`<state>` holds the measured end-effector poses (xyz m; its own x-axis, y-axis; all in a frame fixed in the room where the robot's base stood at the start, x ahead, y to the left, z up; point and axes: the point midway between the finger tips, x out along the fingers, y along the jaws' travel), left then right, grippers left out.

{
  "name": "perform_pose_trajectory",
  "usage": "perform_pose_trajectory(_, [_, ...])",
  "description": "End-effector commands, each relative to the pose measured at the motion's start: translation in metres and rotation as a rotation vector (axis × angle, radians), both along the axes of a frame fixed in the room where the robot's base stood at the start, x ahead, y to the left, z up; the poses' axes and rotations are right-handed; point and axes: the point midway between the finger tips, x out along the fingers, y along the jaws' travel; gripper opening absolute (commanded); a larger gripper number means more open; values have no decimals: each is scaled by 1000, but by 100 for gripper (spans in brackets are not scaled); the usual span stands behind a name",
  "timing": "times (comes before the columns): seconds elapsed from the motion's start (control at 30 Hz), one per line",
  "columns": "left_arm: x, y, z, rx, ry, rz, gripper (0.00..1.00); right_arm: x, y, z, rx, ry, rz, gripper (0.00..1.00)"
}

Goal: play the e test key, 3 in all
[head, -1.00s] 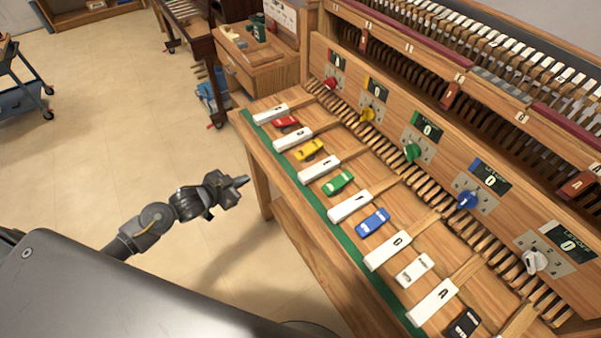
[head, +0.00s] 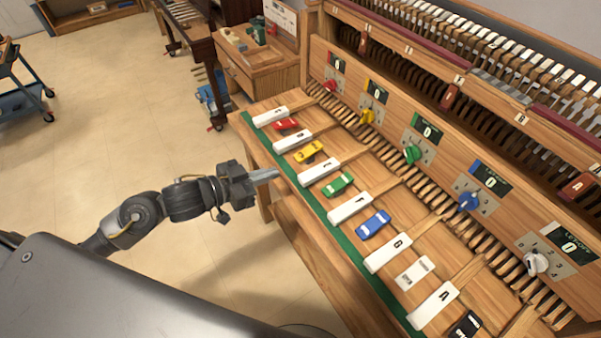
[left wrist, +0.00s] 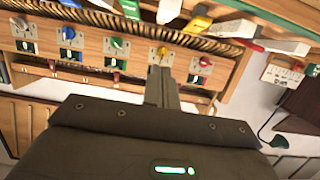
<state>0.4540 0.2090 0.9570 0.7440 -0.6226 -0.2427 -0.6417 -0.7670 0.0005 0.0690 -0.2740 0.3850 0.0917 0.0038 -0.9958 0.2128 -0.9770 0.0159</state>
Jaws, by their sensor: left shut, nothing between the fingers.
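The E test key (head: 319,171) is a white bar, third from the far end of the row, its letter small in the head view. My left gripper (head: 277,173) is shut and empty. In the head view its tip appears just left of the E key, by the green front edge, and apart from the key. Its shut fingers also show in the left wrist view (left wrist: 161,87), with white keys beyond them. My right gripper is not in view.
Other white keys, such as F (head: 350,207) and D (head: 292,139), flank it. The panel behind carries coloured knobs and counters; the green-marked counter (head: 426,130) reads 0. Open floor lies left.

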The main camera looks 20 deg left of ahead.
Motion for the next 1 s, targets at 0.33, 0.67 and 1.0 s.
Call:
perform_pose_trajectory(0.33, [42, -35, -10, -6, -1, 1, 0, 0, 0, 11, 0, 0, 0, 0])
perform_pose_trajectory(0.67, [73, -62, -42, 0, 5, 0, 0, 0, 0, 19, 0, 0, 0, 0])
perform_pose_trajectory(1.0, [73, -61, -63, 0, -1, 0, 0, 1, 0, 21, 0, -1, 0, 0])
